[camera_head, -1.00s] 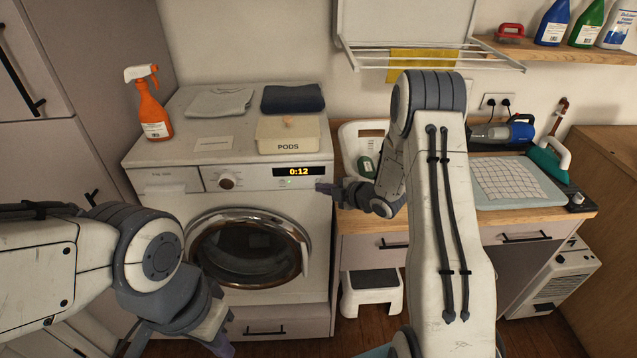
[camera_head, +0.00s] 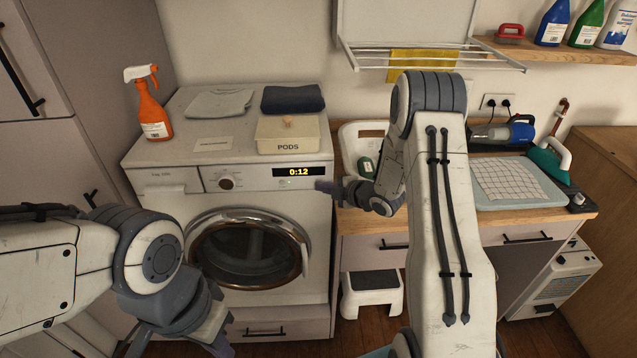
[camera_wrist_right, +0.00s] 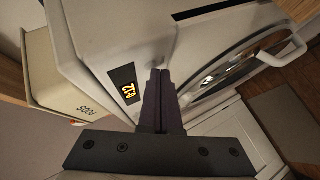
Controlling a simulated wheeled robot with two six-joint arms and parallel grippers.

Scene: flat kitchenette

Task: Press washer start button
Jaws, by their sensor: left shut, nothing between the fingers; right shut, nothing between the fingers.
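The white washer (camera_head: 160,208) stands at the left with its round door (camera_head: 246,250) shut. Its control panel has a knob (camera_head: 226,182) and a lit display (camera_head: 297,171) reading 0:12. My right gripper (camera_head: 320,186) is shut and empty, its tips at the panel's right end, just below and right of the display. In the right wrist view its fingers (camera_wrist_right: 160,75) lie against or very close to the washer front, beside the display (camera_wrist_right: 124,90). The start button cannot be made out; the fingers may cover it. My left gripper (camera_head: 226,346) is shut and empty, low in front of the washer.
On the washer stand an orange spray bottle (camera_head: 150,105), folded cloths (camera_head: 293,98) and a PODS box (camera_head: 287,136). A wooden counter (camera_head: 520,213) adjoins on the right, with a step stool (camera_head: 371,283) below it. My right arm spans the middle.

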